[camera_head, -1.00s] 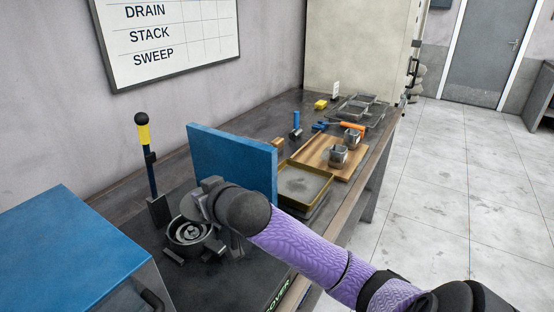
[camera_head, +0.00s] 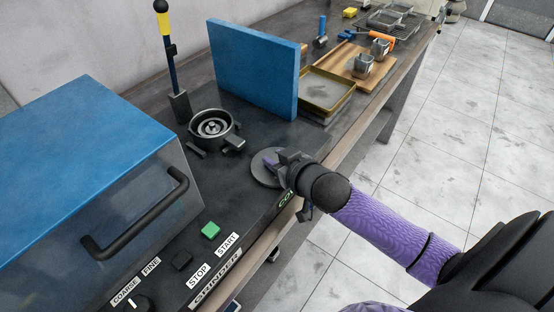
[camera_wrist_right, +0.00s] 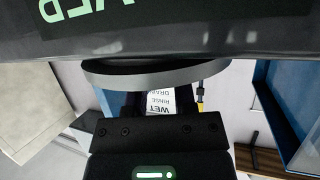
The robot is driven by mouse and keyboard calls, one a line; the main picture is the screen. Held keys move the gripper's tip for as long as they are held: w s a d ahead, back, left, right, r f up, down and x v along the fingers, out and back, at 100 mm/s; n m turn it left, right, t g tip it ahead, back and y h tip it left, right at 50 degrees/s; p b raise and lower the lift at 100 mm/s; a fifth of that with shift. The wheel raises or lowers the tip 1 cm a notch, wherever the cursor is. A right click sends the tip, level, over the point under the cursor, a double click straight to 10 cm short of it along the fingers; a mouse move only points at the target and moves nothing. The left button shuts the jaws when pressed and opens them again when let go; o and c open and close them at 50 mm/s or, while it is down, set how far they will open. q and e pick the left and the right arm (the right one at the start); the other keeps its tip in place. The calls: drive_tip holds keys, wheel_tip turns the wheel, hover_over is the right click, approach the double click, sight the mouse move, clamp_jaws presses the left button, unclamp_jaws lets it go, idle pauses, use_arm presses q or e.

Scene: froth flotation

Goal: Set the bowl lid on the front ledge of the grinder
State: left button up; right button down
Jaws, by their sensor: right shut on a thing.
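The bowl lid (camera_head: 262,172) is a flat dark grey disc at the right end of the grinder's front ledge, beside the COVER label. My right gripper (camera_head: 279,161) is shut on it from the right. In the right wrist view the lid (camera_wrist_right: 155,73) shows edge-on, close against the dark ledge (camera_wrist_right: 220,30); I cannot tell whether they touch. The grinder (camera_head: 80,150) has a blue hood and a dark front ledge (camera_head: 240,218) with labels and buttons. Its open bowl (camera_head: 212,127), with rings inside, stands behind the lid. My left gripper is out of view.
A blue upright panel (camera_head: 255,70) stands behind the bowl. A yellow-topped tool (camera_head: 168,60) stands to its left. A green button (camera_head: 211,230) and a black handle (camera_head: 140,215) are left of the lid. A shallow tray (camera_head: 328,92) and wooden board (camera_head: 352,76) lie farther back.

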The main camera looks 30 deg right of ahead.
drive_tip(key=shift+c, duration=2.2)
unclamp_jaws()
